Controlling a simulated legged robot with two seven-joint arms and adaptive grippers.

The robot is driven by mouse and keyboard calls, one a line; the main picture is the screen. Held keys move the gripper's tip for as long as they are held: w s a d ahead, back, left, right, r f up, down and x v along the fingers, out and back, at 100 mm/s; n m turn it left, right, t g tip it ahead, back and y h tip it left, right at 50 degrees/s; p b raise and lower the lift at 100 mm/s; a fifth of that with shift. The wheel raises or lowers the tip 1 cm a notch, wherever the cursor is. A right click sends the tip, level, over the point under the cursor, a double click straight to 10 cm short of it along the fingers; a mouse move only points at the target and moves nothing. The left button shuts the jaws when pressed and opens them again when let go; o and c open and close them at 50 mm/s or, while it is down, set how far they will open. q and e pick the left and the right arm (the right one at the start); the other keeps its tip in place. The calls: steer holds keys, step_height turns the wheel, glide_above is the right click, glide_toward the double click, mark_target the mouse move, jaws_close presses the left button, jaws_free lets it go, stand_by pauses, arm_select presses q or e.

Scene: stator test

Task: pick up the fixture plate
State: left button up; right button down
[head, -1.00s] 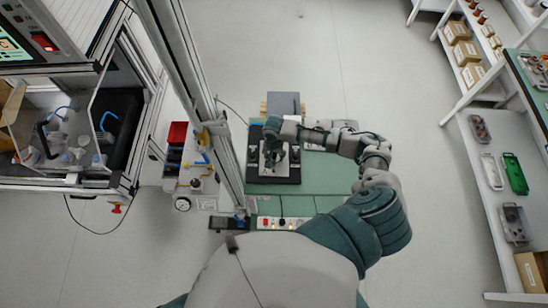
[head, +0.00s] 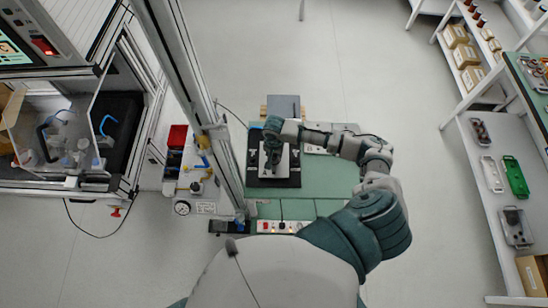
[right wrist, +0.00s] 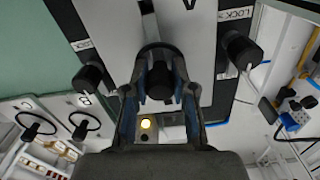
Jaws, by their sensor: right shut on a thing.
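The fixture plate is a pale grey plate (head: 283,171) lying on a black base (head: 255,181) on the green table. It also shows in the right wrist view (right wrist: 200,70), with a black knob (right wrist: 160,88) standing up from its middle. My right gripper (head: 272,158) is over the plate, fingers pointing down. In the right wrist view its fingers (right wrist: 160,92) close around the knob from both sides. Dark clamp knobs (right wrist: 242,48) stand on either side of the plate, with a LOCK label by the right one. Whether the plate is lifted off the base cannot be told. My left gripper is out of view.
The green table (head: 325,180) has free room to the right of the base. A power strip (head: 280,226) lies along its near edge. A metal frame post (head: 205,120) rises close on the left. A shelf rack (head: 500,185) stands far right.

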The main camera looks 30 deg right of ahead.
steer(key=shift+r, duration=0.75)
steer(key=s+a+r, duration=0.1)
steer(key=s+a, duration=0.2)
steer(key=s, duration=0.4)
steer(key=s+a+p, duration=0.1)
steer(key=s+a, duration=0.2)
steer(key=s, duration=0.4)
steer(key=shift+s+a+r, duration=0.3)
steer(key=shift+s+r, duration=0.05)
